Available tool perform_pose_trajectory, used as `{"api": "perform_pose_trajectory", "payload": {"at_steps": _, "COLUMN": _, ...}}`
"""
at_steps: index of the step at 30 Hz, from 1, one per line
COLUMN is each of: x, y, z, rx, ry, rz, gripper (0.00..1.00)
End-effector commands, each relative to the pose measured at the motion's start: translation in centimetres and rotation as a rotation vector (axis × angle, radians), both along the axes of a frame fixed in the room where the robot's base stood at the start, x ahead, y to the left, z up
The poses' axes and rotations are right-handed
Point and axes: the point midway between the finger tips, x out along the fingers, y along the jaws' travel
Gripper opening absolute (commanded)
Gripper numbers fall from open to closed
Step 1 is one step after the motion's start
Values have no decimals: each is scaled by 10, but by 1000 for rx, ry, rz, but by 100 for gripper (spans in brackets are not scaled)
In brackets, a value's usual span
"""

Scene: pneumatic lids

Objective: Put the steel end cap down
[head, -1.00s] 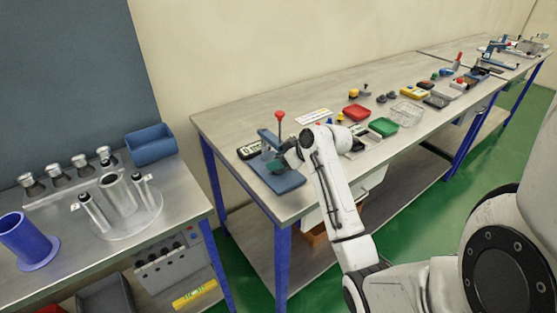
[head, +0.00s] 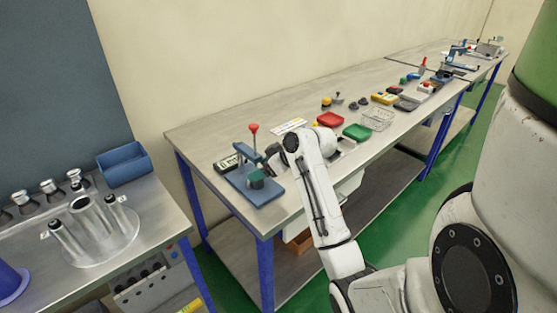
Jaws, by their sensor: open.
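My gripper (head: 272,156) is a small dark shape at the end of my white arm, just right of the blue hand press on the long bench. It is open, and I see nothing held in it. The blue press (head: 253,185) has a red-knobbed lever and a dark green round piece (head: 256,179) on its base. The gripper is apart from that piece. I cannot make out a steel end cap at the press. Several small steel knob-like parts (head: 48,188) stand in a row on the left bench; I cannot tell whether one is the end cap.
A dark digital display (head: 228,163) lies beside the press. Red (head: 330,119) and green (head: 357,131) trays and a clear basket (head: 378,119) stand farther along the bench. A steel tube fixture (head: 95,225) and blue bin (head: 124,163) are on the left bench.

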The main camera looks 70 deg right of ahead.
Motion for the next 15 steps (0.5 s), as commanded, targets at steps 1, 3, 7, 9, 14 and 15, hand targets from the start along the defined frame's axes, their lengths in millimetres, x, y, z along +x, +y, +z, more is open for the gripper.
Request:
{"api": "perform_pose_trajectory", "payload": {"at_steps": 1, "x": -9, "y": 0, "z": 8, "rx": -3, "ry": -4, "rz": -3, "gripper": 71}}
{"api": "perform_pose_trajectory", "payload": {"at_steps": 3, "x": -21, "y": 2, "z": 18, "rx": -4, "ry": -3, "rz": -2, "gripper": 71}}
{"api": "perform_pose_trajectory", "payload": {"at_steps": 7, "x": -40, "y": 5, "z": 35, "rx": -5, "ry": -4, "rz": -3, "gripper": 71}}
{"api": "perform_pose_trajectory", "payload": {"at_steps": 9, "x": -49, "y": 7, "z": 43, "rx": -5, "ry": -3, "rz": -2, "gripper": 71}}
{"api": "perform_pose_trajectory", "payload": {"at_steps": 14, "x": -62, "y": 9, "z": 55, "rx": -3, "ry": -4, "rz": -2, "gripper": 71}}
{"api": "perform_pose_trajectory", "payload": {"at_steps": 15, "x": -64, "y": 9, "z": 56, "rx": -2, "ry": -3, "rz": -1, "gripper": 71}}
